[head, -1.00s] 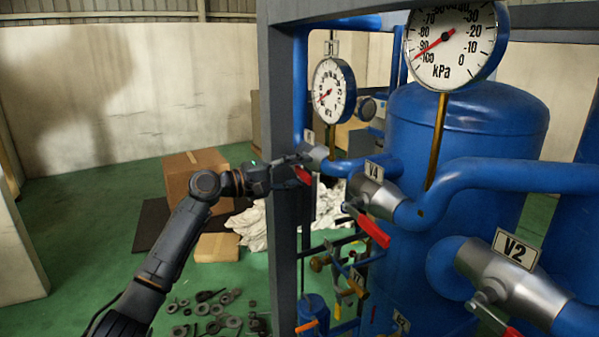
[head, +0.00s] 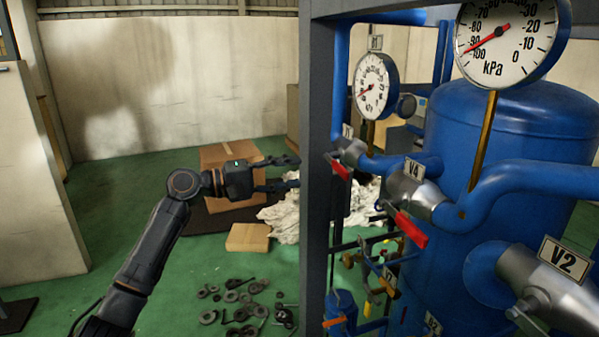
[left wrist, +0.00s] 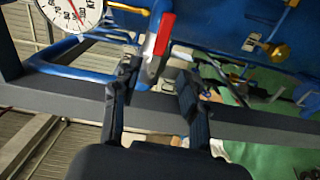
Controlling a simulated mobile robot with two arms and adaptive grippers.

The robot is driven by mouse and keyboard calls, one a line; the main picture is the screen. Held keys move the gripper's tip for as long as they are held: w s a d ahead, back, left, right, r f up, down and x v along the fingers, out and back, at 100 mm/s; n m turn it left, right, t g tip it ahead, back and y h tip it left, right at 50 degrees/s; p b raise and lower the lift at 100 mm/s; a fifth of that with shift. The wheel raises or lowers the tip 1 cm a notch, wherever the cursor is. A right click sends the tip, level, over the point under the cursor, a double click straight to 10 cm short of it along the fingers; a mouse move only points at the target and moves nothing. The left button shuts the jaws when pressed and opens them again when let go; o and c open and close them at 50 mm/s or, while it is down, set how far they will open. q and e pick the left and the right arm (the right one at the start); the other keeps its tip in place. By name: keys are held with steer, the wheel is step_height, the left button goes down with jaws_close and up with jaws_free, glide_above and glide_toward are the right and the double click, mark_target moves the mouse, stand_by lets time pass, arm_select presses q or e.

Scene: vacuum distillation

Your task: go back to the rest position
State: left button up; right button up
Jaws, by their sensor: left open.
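My left gripper (head: 291,174) is open and empty in the head view. Its fingers point right, toward the grey frame post (head: 317,150), and they look just left of it. In the left wrist view the two spread fingers (left wrist: 160,92) show with a red valve handle (left wrist: 164,34) beyond them and nothing held between them. In the head view a red-handled valve (head: 345,160) sits just right of the post, apart from the gripper. My right gripper is not in view.
The valve labelled V4 (head: 410,192) and the V2 valve (head: 540,285) stand to the right, by a blue tank (head: 510,125) and gauges. Cardboard boxes (head: 248,237), white cloth (head: 285,215) and loose dark parts (head: 240,300) lie on the green floor. The left floor is mostly clear.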

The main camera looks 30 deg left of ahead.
arm_select(q)
steer(key=shift+f, duration=0.1)
stand_by(0.4)
